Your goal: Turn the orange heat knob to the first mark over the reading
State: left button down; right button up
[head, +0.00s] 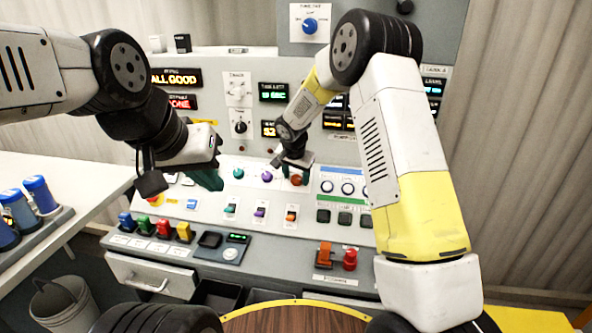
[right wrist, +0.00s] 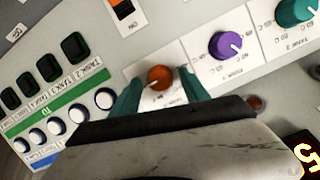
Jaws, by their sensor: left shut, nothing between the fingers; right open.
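The orange heat knob (head: 297,181) is on the sloped panel, at the right end of a row with a purple knob (head: 267,177) and a teal knob (head: 238,173). In the right wrist view the orange knob (right wrist: 160,77) has a light pointer line toward its lower left; its scale is mostly too small to read. My right gripper (right wrist: 160,88) is open, with one green finger on each side of the orange knob; contact cannot be told. In the head view this gripper (head: 295,177) partly covers the knob. My left gripper (head: 211,180) is shut and empty, left of the teal knob.
An amber display (head: 269,129) above the knobs is partly hidden by my right arm. Switches (head: 291,214) stand below the knobs. Round white-faced buttons (right wrist: 104,98) and dark square buttons (right wrist: 75,46) are beside the orange knob.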

grip_shut()
